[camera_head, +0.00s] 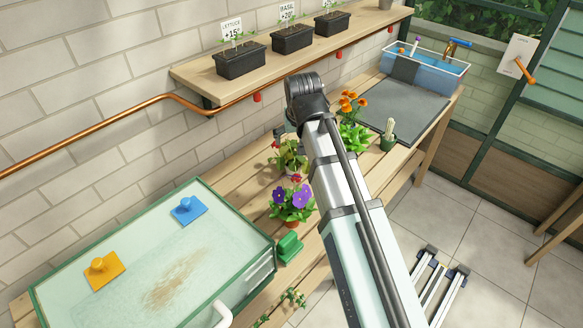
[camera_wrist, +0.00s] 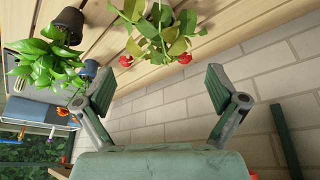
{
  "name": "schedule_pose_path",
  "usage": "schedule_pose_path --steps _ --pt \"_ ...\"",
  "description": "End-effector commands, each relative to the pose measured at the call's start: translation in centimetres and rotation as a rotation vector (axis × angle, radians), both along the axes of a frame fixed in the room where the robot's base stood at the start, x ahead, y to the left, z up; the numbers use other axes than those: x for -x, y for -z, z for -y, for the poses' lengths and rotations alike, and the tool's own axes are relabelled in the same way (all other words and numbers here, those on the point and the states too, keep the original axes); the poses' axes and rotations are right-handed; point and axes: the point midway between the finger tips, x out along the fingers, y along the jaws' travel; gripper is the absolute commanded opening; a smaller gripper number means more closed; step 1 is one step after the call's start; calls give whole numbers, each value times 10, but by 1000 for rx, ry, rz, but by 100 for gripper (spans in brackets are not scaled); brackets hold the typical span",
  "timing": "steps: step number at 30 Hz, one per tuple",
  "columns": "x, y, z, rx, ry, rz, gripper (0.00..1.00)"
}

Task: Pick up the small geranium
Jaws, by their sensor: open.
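The small geranium, with green leaves and red blooms, stands on the wooden bench in the head view (camera_head: 290,158), behind a purple pansy (camera_head: 292,198). It also shows at the top middle of the wrist view (camera_wrist: 158,30), where its pot is out of frame. My gripper (camera_wrist: 160,85) is open and empty, with its two green-padded fingers spread wide. The geranium lies beyond the fingertips, roughly centred between them and apart from them. In the head view my arm hides most of the gripper.
A leafy plant (camera_wrist: 42,62) and a dark pot (camera_wrist: 68,26) lie left in the wrist view. Orange flowers (camera_head: 352,104) and a small cactus (camera_head: 389,135) stand farther along the bench. A green-rimmed glass box (camera_head: 235,205) stands left. A shelf (camera_head: 212,98) with black planters runs along the brick wall.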

Motion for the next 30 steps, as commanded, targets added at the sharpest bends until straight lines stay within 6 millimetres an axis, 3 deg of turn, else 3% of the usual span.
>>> schedule_pose_path --steps 5,21,30 --pt "-6 16 -1 4 -1 -3 95" --pt "-38 92 -7 2 -1 -3 95" --pt "-46 111 -9 1 -1 0 95"
